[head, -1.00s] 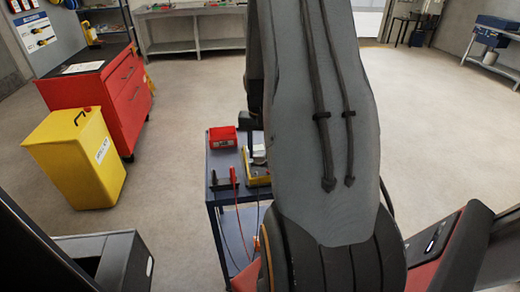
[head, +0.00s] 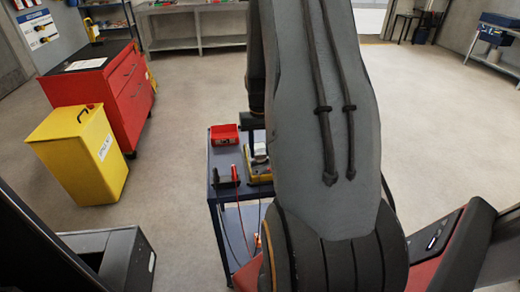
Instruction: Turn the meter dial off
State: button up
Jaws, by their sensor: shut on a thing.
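A yellow meter (head: 258,173) lies on the dark blue cart (head: 217,206), just left of my forearm. My forearm covers its right part, and I cannot make out its dial. A small whitish part shows at the meter's upper side, too small to identify. A black probe holder (head: 226,180) and a red probe (head: 235,175) are beside the meter, with thin leads hanging down. My gripper is hidden behind my own arm, so its hold and its contact with the dial cannot be seen.
A red bin (head: 224,135) sits at the cart's back left. A yellow bin (head: 82,155) and a red tool cabinet (head: 122,95) stand at left. A grey bench (head: 197,28) is at the back. The floor between cabinet and cart is clear.

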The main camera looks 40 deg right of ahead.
jog(key=o, duration=1.1)
jog(key=shift+c, duration=0.2)
